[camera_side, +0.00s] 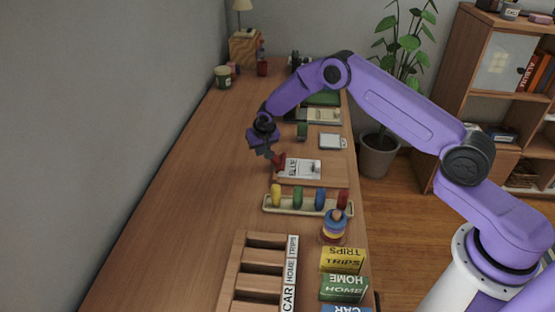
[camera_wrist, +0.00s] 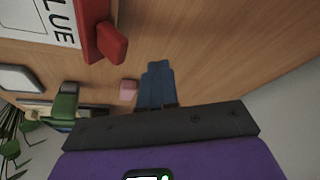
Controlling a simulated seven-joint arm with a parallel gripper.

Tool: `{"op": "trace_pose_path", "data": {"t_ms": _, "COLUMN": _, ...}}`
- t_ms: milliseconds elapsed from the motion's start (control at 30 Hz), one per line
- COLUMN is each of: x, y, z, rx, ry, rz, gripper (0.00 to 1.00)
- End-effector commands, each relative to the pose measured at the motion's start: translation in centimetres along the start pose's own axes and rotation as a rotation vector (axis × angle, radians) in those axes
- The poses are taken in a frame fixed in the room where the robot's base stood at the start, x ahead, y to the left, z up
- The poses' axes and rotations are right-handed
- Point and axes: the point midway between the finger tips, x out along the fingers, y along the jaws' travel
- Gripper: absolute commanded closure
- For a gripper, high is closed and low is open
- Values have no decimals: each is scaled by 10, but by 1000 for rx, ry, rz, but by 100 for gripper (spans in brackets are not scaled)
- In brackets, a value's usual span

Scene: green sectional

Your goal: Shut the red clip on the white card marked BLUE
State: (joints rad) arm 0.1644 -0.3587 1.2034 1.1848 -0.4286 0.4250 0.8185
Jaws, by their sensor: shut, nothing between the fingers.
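The white card (camera_side: 305,169) marked BLUE lies on a wooden board on the desk in the side view. Part of it, with its last letters, shows at the top left of the wrist view (camera_wrist: 45,18). The red clip (camera_side: 280,161) sits at the card's left edge; in the wrist view it (camera_wrist: 110,40) lies along the lettered edge, with a red lever sticking out. I cannot tell whether its jaws are open or shut. My gripper (camera_side: 272,156) is shut and empty, close beside the clip; its fingertips (camera_wrist: 157,70) appear apart from it in the wrist view.
A tray of coloured pegs (camera_side: 308,208) and a ring stacker (camera_side: 334,226) stand nearer the camera. A wooden sorter (camera_side: 239,268) and labelled boxes (camera_side: 342,259) are in front. A small pink block (camera_wrist: 128,88) lies near my fingers. The desk left of the card is clear.

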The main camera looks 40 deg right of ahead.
Motion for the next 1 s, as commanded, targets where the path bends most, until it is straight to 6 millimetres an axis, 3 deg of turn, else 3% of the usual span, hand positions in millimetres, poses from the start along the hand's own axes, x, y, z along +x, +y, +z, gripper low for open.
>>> {"op": "trace_pose_path", "data": {"t_ms": 1000, "x": 19, "y": 0, "z": 8, "rx": -1, "ry": 0, "rz": 0, "gripper": 100}}
